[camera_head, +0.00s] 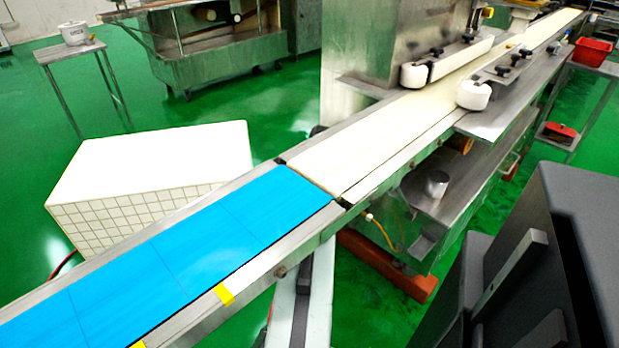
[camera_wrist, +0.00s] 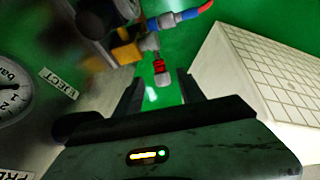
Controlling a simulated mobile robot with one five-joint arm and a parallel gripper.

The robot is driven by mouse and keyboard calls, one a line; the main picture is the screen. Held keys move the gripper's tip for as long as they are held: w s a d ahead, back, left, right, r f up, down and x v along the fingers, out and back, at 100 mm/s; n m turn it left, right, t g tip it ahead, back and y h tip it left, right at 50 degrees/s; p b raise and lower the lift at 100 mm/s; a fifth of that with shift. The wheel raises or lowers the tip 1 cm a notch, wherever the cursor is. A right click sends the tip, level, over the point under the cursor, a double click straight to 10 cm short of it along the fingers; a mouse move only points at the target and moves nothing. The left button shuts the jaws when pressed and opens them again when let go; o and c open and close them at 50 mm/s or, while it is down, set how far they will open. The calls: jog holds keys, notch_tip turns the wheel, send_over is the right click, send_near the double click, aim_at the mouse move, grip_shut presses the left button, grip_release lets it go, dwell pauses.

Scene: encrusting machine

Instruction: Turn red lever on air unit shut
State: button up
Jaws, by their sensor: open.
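In the wrist view, my gripper (camera_wrist: 160,84) is open, with its two dark fingers apart and pointing up the picture. A small red-and-silver piece (camera_wrist: 160,72) shows between the fingertips, hanging below a brass-coloured fitting (camera_wrist: 128,52) of the air unit. I cannot tell whether this piece is the red lever, or whether the fingers touch it. A dark, blurred part of the air unit (camera_wrist: 108,14) is at the top. The gripper and air unit cannot be made out in the head view.
The wrist view shows a pressure gauge (camera_wrist: 12,92) and an EJECT label (camera_wrist: 58,84) at left, and a blue connector with a red hose (camera_wrist: 182,16) above. A white tiled block (camera_head: 150,175) stands beside the blue conveyor belt (camera_head: 170,262). Green floor lies around.

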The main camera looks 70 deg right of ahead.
jog(key=b+x, duration=0.7)
jog(key=x, duration=0.1)
jog(key=shift+w+b, duration=0.1)
jog(key=shift+b, duration=0.2)
jog(key=shift+r, duration=0.1)
grip_shut()
dwell(1.0)
